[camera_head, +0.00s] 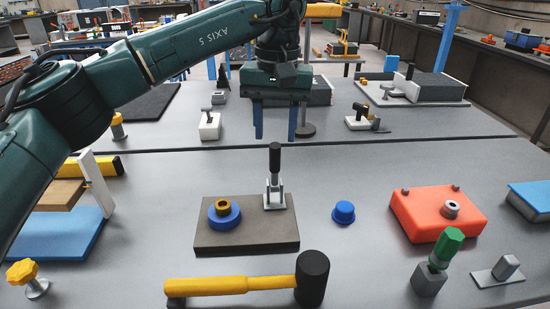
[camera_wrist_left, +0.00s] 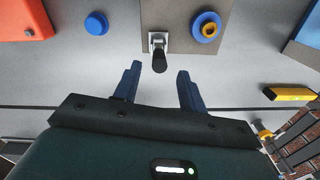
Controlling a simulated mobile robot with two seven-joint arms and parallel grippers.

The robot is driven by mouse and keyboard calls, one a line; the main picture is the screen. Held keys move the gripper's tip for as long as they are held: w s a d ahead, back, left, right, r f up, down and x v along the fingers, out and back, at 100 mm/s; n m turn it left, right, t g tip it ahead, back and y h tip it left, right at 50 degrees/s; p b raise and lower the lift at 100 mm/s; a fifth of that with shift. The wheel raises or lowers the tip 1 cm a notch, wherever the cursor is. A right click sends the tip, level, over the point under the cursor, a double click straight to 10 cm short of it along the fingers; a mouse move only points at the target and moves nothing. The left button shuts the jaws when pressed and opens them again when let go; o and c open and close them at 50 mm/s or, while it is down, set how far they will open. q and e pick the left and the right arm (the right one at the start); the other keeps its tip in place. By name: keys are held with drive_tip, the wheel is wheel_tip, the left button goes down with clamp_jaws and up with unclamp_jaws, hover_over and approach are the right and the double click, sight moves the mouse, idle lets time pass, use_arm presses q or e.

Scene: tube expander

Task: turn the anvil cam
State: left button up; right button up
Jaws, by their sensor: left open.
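A dark flat block (camera_head: 246,240) lies on the grey bench. It bears an upright lever (camera_head: 275,165) with a black handle on a metal bracket, and a blue disc (camera_head: 224,219) with a yellow ring (camera_head: 223,207). I cannot tell for sure which part is the anvil cam. My left gripper (camera_head: 275,137) is open and empty, pointing down behind and above the lever. In the left wrist view the black handle (camera_wrist_left: 159,62) shows near the gap between the fingertips (camera_wrist_left: 158,75), with nothing held. The blue disc (camera_wrist_left: 206,28) is to its right. My right gripper is out of view.
A yellow-handled mallet (camera_head: 230,284) lies in front of the block. A blue cap (camera_head: 343,212), a red box (camera_head: 437,211) and a green-handled tool (camera_head: 446,246) stand to the right. A yellow knob (camera_head: 22,272) stands at the front left. Bare bench lies behind the block.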

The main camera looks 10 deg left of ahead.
sight(275, 169)
use_arm(q)
wheel_tip(275, 169, down, 7)
drive_tip(key=shift+r, duration=0.15)
drive_tip(key=shift+w, duration=0.1)
clamp_jaws()
idle(0.4)
